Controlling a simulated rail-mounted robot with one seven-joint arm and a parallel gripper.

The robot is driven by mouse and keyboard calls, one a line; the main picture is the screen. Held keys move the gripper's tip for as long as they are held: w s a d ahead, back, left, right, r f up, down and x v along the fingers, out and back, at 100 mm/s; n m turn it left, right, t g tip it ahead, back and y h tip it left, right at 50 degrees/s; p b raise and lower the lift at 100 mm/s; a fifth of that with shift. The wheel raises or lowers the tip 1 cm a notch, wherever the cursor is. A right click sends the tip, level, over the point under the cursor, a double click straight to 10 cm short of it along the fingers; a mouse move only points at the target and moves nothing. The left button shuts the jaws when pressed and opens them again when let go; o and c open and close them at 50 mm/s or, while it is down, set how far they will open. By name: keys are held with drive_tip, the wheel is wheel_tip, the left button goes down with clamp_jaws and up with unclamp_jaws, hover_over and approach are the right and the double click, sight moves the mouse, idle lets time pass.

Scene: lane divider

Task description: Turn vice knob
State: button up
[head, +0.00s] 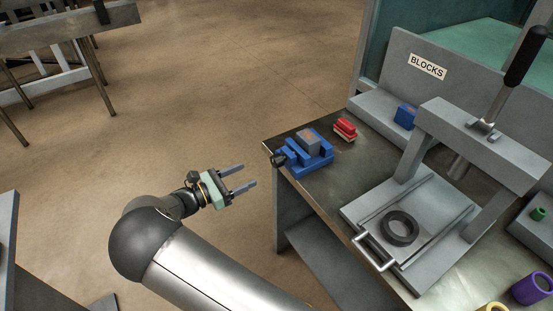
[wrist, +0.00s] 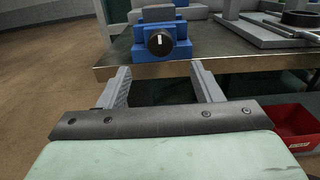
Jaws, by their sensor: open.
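A blue vice (head: 312,160) with a grey block (head: 308,139) between its jaws stands at the near left corner of the metal-topped table. Its black knob (head: 278,160) faces my gripper at the table's edge. In the wrist view the knob (wrist: 160,42) is round with a white mark that looks about upright, on the front of the blue vice (wrist: 181,50). My gripper (head: 247,176) is open and empty, off the table's edge, left of and apart from the knob. In the wrist view my gripper's fingers (wrist: 160,82) point toward the vice, with the knob ahead between and above them.
The table edge (wrist: 230,66) lies just ahead of my fingers. A grey lever press (head: 480,140) with a black ring (head: 399,228) stands to the right. A red bin (wrist: 298,126) is below.

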sight(273, 163)
drive_tip(key=p+x, duration=0.2)
drive_tip(key=x, duration=1)
drive_tip(key=shift+f, duration=0.1)
drive_tip(key=shift+c, duration=0.3)
drive_tip(key=c, duration=0.9)
